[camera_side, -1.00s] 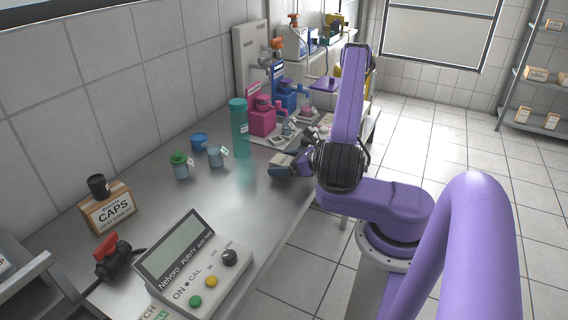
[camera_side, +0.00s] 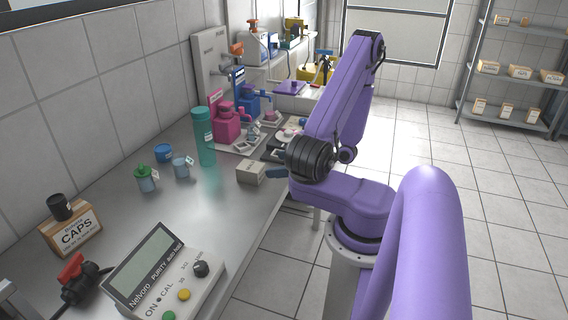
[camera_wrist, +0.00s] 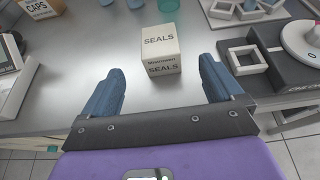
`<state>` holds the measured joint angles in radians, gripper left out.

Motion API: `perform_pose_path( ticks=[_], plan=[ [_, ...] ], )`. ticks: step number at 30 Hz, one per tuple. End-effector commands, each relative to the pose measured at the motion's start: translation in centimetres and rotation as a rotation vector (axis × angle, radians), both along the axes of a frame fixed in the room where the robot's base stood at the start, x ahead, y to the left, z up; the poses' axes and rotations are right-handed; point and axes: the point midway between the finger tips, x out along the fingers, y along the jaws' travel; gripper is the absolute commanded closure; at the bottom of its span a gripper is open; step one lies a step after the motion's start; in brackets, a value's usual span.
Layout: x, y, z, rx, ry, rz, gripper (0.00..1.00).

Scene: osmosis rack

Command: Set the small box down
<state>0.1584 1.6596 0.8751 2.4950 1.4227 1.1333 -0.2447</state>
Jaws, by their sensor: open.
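The small box (camera_wrist: 160,41), pale with "SEALS" printed on it, stands upright on the steel bench. In the side view the small box (camera_side: 251,172) rests near the bench's front edge, left of my gripper (camera_side: 278,168). In the wrist view my gripper (camera_wrist: 161,68) is open, with one blue finger on each side of the box's near end. There are clear gaps between both fingers and the box. The box stands mostly beyond the fingertips, and nothing is held. In the side view the far finger is largely hidden by my wrist.
A teal bottle (camera_side: 205,138) stands behind the box. Bare bench (camera_side: 215,215) lies in front.

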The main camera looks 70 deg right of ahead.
Motion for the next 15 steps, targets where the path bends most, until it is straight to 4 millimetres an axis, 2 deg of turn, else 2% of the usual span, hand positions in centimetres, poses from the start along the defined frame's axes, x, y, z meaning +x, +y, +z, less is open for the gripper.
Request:
perform_pose_path(
  ticks=[4, 7, 11, 15],
  plan=[
    [-0.7, 0.1, 0.3, -0.001, 0.001, 0.005, 0.07],
    [-0.3, 0.4, 0.6, -0.013, 0.004, 0.052, 0.07],
    [1.4, 1.7, 1.3, -0.049, 0.011, 0.203, 0.07],
    [3.3, 4.0, 2.2, -0.104, 0.02, 0.432, 0.07]
  ],
)
